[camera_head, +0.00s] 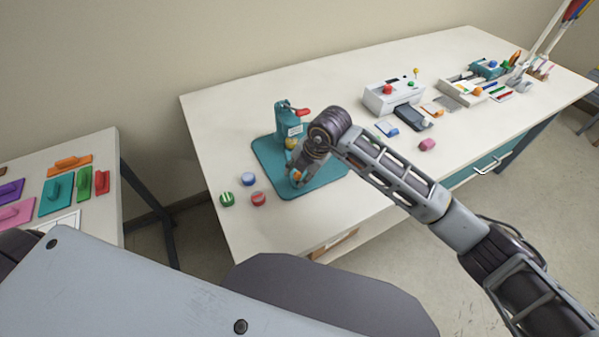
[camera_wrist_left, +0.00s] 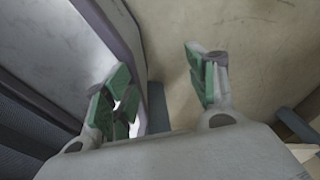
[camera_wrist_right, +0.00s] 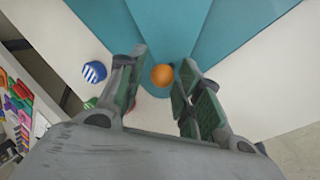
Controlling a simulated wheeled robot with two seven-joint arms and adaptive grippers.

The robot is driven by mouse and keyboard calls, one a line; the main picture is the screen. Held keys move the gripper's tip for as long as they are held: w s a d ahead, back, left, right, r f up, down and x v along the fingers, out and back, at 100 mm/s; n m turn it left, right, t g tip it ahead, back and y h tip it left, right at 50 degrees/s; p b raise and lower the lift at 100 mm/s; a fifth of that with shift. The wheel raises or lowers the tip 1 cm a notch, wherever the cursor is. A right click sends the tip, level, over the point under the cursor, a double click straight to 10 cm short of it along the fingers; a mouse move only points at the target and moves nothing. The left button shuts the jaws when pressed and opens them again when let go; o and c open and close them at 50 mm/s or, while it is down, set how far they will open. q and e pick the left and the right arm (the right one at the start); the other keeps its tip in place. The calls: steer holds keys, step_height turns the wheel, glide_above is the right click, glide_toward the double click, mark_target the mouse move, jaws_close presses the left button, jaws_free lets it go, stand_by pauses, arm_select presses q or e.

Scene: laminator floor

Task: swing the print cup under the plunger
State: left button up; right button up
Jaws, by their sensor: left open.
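A teal pad-printing press (camera_head: 283,122) with a red lever handle (camera_head: 302,112) stands on a teal base plate (camera_head: 268,160). My right gripper (camera_head: 297,178) points down over the front of the plate. In the right wrist view an orange ball knob (camera_wrist_right: 162,75) sits between my right fingers (camera_wrist_right: 163,72), with a gap on each side. I cannot make out the print cup or plunger clearly; my right wrist covers part of the press. My left gripper (camera_wrist_left: 155,75) is open and empty, away from the press.
Blue (camera_head: 248,179), green (camera_head: 227,199) and red (camera_head: 258,199) round pieces lie left of the plate. A white machine (camera_head: 390,97) and small items stand farther right. A side table (camera_head: 110,148) with coloured blocks is at the left.

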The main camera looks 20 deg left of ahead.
steer(key=shift+v, duration=0.9)
arm_select(q)
steer(key=shift+w+a, duration=0.1)
steer(key=shift+w, duration=0.4)
arm_select(e)
steer(key=v, duration=1)
steer(key=shift+r, duration=0.1)
steer(key=shift+s, duration=0.1)
